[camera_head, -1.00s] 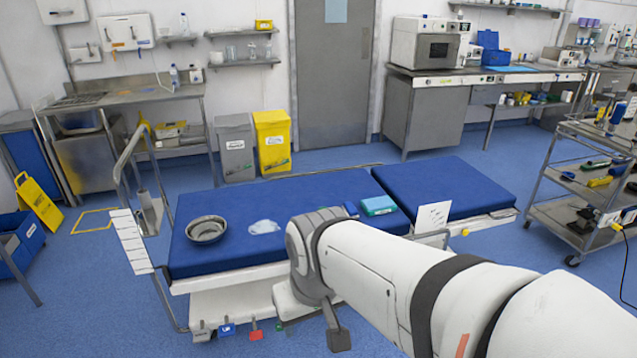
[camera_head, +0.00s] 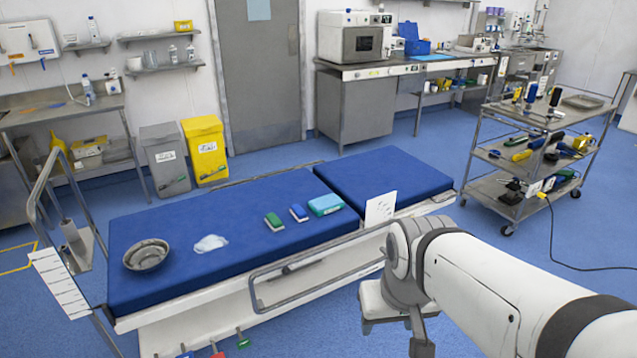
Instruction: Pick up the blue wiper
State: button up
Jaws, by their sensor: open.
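A small dark blue block with a pale base, which looks like the blue wiper (camera_head: 299,212), lies on the blue padded operating table (camera_head: 240,255). A similar green wiper (camera_head: 274,221) lies to its left. A light blue box (camera_head: 325,205) lies close on its right. My gripper (camera_head: 394,337) hangs at the lower right, in front of the table's near side, pointing down. It is apart from the wiper and looks open and empty. Its lower end is partly cut by the picture edge.
A metal bowl (camera_head: 146,255) and a crumpled whitish cloth (camera_head: 210,243) lie on the table's left part. A metal side rail (camera_head: 320,283) runs along the near edge. A white card (camera_head: 380,208) stands near the right. A loaded trolley (camera_head: 540,130) stands at the right.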

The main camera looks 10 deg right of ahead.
aim_at(297, 212)
jog(key=z, duration=0.45)
jog(key=i, duration=1.35)
jog(key=u, duration=0.4)
jog(key=i, duration=1)
jog(key=u, duration=0.85)
